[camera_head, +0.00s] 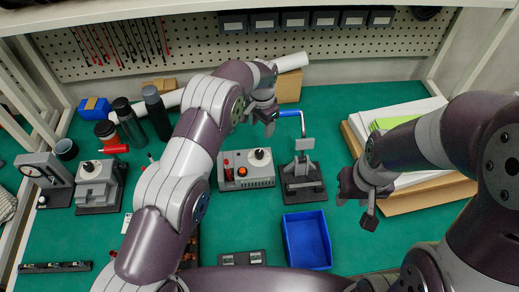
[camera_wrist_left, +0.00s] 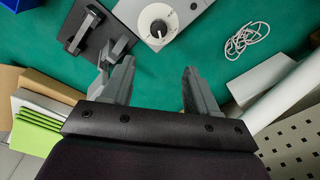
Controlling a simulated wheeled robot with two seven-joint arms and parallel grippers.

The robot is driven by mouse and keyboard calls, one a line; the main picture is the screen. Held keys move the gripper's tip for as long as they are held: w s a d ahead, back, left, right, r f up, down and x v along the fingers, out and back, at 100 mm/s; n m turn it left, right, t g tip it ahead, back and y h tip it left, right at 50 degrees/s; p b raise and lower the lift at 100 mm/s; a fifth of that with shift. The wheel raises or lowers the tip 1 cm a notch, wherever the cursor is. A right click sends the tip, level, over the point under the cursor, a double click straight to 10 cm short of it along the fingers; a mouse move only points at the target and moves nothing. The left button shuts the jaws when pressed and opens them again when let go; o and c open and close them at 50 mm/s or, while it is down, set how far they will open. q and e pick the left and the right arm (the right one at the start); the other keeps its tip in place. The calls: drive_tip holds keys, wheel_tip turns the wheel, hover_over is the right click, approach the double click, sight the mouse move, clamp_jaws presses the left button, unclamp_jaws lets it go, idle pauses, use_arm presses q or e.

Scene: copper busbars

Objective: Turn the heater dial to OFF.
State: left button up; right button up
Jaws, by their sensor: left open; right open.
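The grey heater box (camera_head: 240,181) stands on the green bench mid-view, with a round dial (camera_head: 260,156) on its top right. In the left wrist view the dial (camera_wrist_left: 158,22) is a white disc with a dark centre, at the top edge. I cannot read its setting. My left gripper (camera_head: 265,118) is above and behind the box, apart from the dial. In the left wrist view its fingers (camera_wrist_left: 149,68) are spread with nothing between them, the dial beyond them. My right gripper (camera_head: 360,200) is open and empty, to the right of the box.
A black clamp with a blue handle (camera_head: 303,170) stands right of the box, and a blue bin (camera_head: 307,240) is in front of it. A white cable (camera_wrist_left: 247,40) lies near the box. Bottles (camera_head: 157,112) and a grey press (camera_head: 95,187) stand at the left.

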use_arm(q)
drive_tip(key=s+f+b, duration=0.1)
drive_tip(key=b, duration=0.6)
hover_over(259, 152)
drive_tip(key=shift+m, duration=0.3)
wheel_tip(259, 152, down, 7)
drive_tip(key=shift+s+d+f, duration=0.1)
drive_tip(key=shift+s+d, duration=0.05)
wheel_tip(259, 152, down, 4)
drive_tip(key=shift+r+p, duration=0.25)
drive_tip(key=shift+p, duration=0.5)
drive_tip(key=shift+f, duration=0.7)
drive_tip(key=shift+c, duration=0.2)
drive_tip(key=c, duration=1)
